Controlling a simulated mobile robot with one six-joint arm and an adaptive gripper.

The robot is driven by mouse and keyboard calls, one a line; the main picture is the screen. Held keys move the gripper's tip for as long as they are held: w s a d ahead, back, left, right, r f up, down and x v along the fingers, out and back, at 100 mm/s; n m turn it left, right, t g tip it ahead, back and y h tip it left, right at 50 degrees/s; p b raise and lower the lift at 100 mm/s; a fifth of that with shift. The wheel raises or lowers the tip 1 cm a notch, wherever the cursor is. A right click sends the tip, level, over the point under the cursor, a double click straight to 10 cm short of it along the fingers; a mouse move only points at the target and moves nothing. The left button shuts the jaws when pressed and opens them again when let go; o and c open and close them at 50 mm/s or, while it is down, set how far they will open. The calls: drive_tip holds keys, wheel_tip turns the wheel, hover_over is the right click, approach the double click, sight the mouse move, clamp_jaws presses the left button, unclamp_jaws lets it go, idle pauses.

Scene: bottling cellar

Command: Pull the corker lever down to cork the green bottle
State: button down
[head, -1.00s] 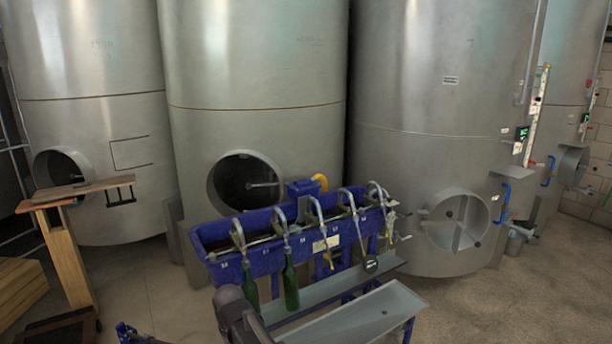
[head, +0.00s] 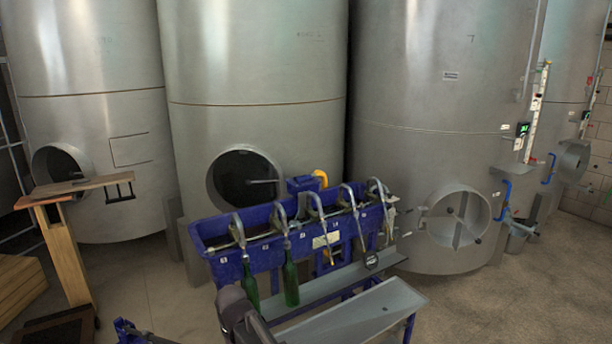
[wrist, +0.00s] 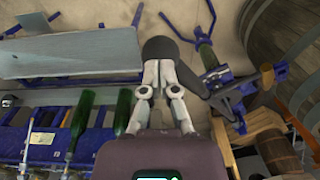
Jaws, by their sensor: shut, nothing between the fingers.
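The blue corker (wrist: 218,75) stands right of my gripper in the wrist view, its legs spread over the floor. A green bottle (wrist: 205,54) shows at it. A dark bar, possibly the lever (wrist: 245,88), runs to the right there; I cannot tell its angle clearly. In the head view only a blue piece, apparently of the corker (head: 130,331), shows at the bottom edge. The fingers are out of the head view.
A blue filler trough (head: 235,264) with several spouts holds two hanging green bottles (head: 291,284). A grey metal tray (head: 350,316) lies in front of it. Barrels (wrist: 287,30) stand right in the wrist view. Large steel tanks (head: 255,70) line the back. Floor is open at right.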

drive_tip(key=shift+f, duration=0.15)
drive_tip(key=shift+s+d+f+b, duration=0.1)
drive_tip(key=shift+d+f+b, duration=0.05)
drive_tip(key=shift+f+b, duration=0.55)
drive_tip(key=shift+d+f+b, duration=0.1)
drive_tip(key=shift+f+b, duration=0.5)
drive_tip(key=shift+b, duration=0.05)
drive_tip(key=shift+f, duration=0.1)
drive_tip(key=shift+s+d+f+b, duration=0.1)
drive_tip(key=shift+d+f+b, duration=0.1)
drive_tip(key=shift+f+b, duration=1.1)
drive_tip(key=shift+d+f+b, duration=0.15)
drive_tip(key=shift+f+b, duration=1.2)
drive_tip(key=shift+b, duration=0.1)
drive_tip(key=shift+f, duration=0.15)
drive_tip(key=shift+s+f+b, duration=0.1)
drive_tip(key=shift+f+b, duration=1.15)
drive_tip(key=shift+b, duration=0.15)
